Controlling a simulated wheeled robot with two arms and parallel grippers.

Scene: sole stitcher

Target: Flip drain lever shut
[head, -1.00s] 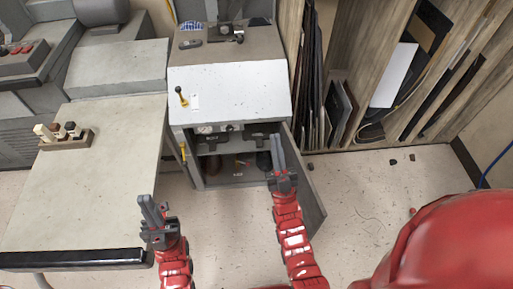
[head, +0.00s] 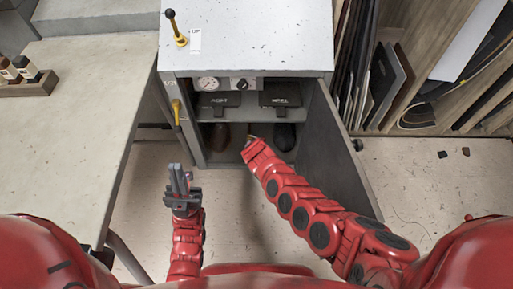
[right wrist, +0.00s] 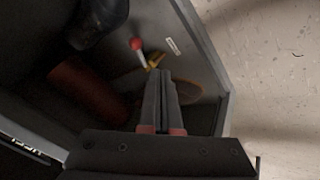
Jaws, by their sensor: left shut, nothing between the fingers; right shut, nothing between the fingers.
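A small lever with a red knob (right wrist: 137,45) and a yellow base (right wrist: 154,60) stands inside the lower part of the cabinet in the right wrist view. A white label (right wrist: 173,46) is beside it. My right gripper (right wrist: 166,76) is shut and empty, its fingertips close to the yellow base; I cannot tell whether they touch. In the head view my right arm reaches into the cabinet and hides most of the lever, and its fingers are not clear. My left gripper (head: 178,168) is shut and empty, in front of the cabinet.
The cabinet door (head: 338,150) stands open on the right. A shelf above holds two black pedals (head: 219,99) (head: 280,95). Another yellow lever (head: 176,30) is on the top panel, and a yellow handle (head: 177,111) on the left side. A bench (head: 85,100) borders the left.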

